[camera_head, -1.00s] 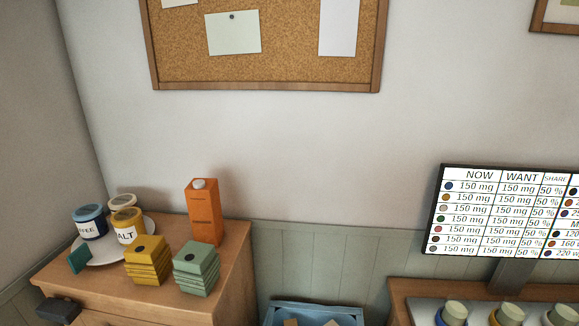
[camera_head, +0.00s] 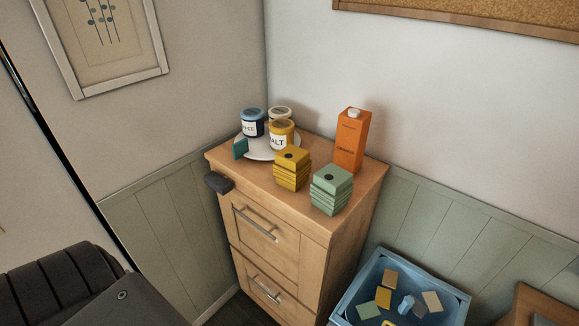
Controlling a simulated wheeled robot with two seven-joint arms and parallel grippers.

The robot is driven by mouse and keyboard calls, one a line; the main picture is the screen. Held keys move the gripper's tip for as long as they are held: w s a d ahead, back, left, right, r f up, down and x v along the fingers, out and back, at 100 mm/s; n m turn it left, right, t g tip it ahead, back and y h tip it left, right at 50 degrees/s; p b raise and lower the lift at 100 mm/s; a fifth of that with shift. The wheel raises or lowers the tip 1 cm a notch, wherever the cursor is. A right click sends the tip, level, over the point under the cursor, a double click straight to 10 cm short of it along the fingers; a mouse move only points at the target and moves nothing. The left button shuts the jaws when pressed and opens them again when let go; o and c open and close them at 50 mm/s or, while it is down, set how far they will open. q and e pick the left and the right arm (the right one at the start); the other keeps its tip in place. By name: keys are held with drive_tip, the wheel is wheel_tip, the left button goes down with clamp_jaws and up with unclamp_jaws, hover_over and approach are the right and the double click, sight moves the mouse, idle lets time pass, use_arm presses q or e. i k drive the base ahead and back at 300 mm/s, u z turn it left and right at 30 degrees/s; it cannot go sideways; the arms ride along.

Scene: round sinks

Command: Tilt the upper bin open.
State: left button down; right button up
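The wooden cabinet (camera_head: 310,215) stands in the corner with two fronts, one above the other. The upper bin (camera_head: 265,232) looks shut, its front flush with the cabinet, and has a metal bar handle (camera_head: 255,223) across it. The lower bin (camera_head: 264,282) also looks shut, with a similar handle (camera_head: 264,290); its bottom part is near the picture's lower edge. Neither my left nor my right gripper is in view.
On the cabinet top are a plate with jars (camera_head: 268,140), a yellow block stack (camera_head: 292,170), a green one (camera_head: 331,190) and an orange carton (camera_head: 351,140). A dark grey object (camera_head: 218,183) sits at its left edge. A blue crate (camera_head: 350,298) with blocks stands right.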

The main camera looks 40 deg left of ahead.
sight(297, 262)
drive_tip(key=u, duration=1.35)
drive_tip(key=k, duration=1.35)
drive_tip(key=u, duration=0.4)
drive_tip(key=i, duration=0.45)
drive_tip(key=u, duration=0.7)
drive_tip(key=i, duration=0.75)
drive_tip(key=z, duration=0.15)
